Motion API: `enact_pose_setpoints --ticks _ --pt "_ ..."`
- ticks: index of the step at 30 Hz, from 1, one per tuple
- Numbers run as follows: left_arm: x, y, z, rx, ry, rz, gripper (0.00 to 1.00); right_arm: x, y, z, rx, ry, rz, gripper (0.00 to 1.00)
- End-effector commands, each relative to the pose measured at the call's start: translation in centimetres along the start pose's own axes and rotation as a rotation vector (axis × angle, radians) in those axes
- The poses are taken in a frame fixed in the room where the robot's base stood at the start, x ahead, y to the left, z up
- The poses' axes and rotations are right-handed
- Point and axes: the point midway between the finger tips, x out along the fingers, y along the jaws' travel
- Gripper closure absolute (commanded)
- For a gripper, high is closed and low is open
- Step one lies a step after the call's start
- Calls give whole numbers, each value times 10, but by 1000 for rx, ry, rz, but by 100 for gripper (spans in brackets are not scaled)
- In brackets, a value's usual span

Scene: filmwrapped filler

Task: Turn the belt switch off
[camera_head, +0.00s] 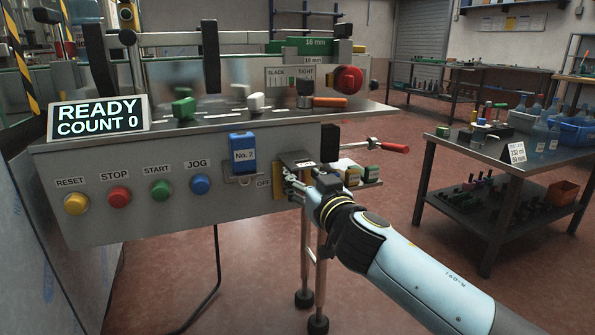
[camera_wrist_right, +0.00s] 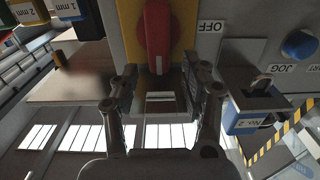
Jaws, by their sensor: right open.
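The belt switch is a red rotary knob (camera_wrist_right: 157,38) on a yellow plate (camera_wrist_right: 185,28), with an OFF label (camera_wrist_right: 211,26) beside it in the right wrist view. In the head view the yellow plate (camera_head: 278,191) shows at the right end of the machine front, and my right gripper hides the knob. My right gripper (camera_head: 289,183) is at the switch. In the wrist view its open fingers (camera_wrist_right: 160,88) point at the knob, whose near end lies between or just ahead of the fingertips; contact cannot be told. My left gripper is not in view.
Left of the switch are a blue No. 2 padlock (camera_head: 243,147) and blue JOG (camera_head: 200,185), green START (camera_head: 160,190), red STOP (camera_head: 118,197) and yellow RESET (camera_head: 76,204) buttons. A display (camera_head: 98,117) reads READY, COUNT 0. A red-handled lever (camera_head: 393,147) juts out at right.

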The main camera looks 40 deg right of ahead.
Motion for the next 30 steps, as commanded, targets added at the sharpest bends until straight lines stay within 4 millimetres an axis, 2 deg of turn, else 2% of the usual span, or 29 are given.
enact_pose_setpoints --ticks 3,6,16,26,27,30 --pt "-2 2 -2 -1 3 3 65 18 0 -1 0 1 1 54" --pt "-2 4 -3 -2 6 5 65 26 0 0 1 0 1 54" --pt "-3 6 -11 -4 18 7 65 29 0 1 0 -1 0 54" --pt "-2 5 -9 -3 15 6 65 29 0 1 0 -1 0 97" --pt "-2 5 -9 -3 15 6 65 29 0 1 0 -1 0 100" --pt "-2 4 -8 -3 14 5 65 29 0 1 0 -1 0 100"
